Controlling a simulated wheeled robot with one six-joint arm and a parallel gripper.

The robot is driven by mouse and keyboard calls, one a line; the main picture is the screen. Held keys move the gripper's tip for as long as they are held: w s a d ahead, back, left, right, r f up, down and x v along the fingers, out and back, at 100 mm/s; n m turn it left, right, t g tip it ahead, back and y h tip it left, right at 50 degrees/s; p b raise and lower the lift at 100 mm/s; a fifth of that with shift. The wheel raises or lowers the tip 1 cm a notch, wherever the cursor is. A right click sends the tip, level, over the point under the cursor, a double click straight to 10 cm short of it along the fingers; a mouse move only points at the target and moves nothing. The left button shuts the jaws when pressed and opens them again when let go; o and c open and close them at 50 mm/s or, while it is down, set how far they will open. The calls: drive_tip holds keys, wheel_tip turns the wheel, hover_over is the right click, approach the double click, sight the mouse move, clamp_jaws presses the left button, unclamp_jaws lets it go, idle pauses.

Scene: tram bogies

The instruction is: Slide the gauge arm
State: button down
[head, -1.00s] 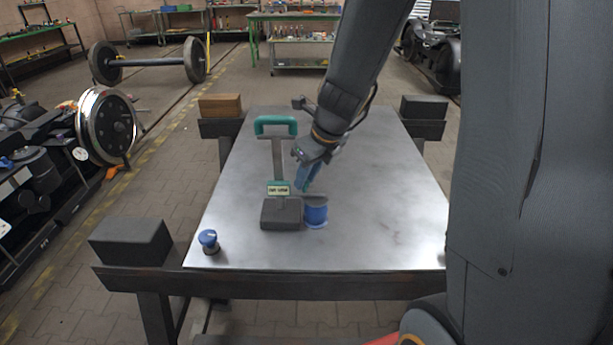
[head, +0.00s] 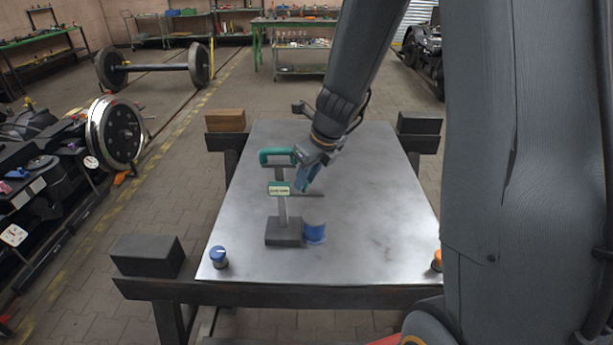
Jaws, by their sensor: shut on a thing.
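The height gauge stands on the metal table, with a dark block base (head: 283,232), an upright grey post (head: 282,207) and a teal handle (head: 270,158) at the top. Its sliding gauge arm (head: 316,195) sticks out to the right from a carriage with a pale label (head: 279,190), high on the post below the handle. My gripper (head: 304,184), with blue fingers, reaches down from the upper right and is shut on the gauge arm; the fingers hide part of it. A blue cylinder (head: 314,234) stands right of the base, with a clear gap below the arm.
The metal table (head: 372,220) is mostly bare on the right. A blue-topped knob (head: 218,257) sits at the front left corner and an orange item (head: 437,260) at the front right. Blocks stand on the stand's side beams, such as the dark one (head: 147,256).

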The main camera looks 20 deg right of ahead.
drive_tip(key=shift+w+r, duration=0.15)
drive_tip(key=shift+w, duration=0.05)
drive_tip(key=c, duration=1.6)
unclamp_jaws()
drive_tip(key=shift+o, duration=0.2)
drive_tip(key=shift+s, duration=0.1)
drive_tip(key=v, duration=0.7)
drive_tip(key=shift+d+r, duration=0.15)
drive_tip(key=shift+r, duration=0.2)
drive_tip(key=shift+s, duration=0.15)
drive_tip(key=s+f+n+g+h+b, duration=0.1)
drive_tip(key=s+f+n, duration=0.4)
drive_tip(key=n, duration=1)
drive_tip(key=s+f+n+g+h+b, duration=0.1)
drive_tip(key=s+f+n+b, duration=0.3)
drive_tip(key=s+n, duration=0.5)
drive_tip(key=a+f+n, duration=0.1)
drive_tip(key=n, duration=0.5)
drive_tip(key=shift+s+f+n+g, duration=0.3)
drive_tip(key=shift+s+f, duration=0.1)
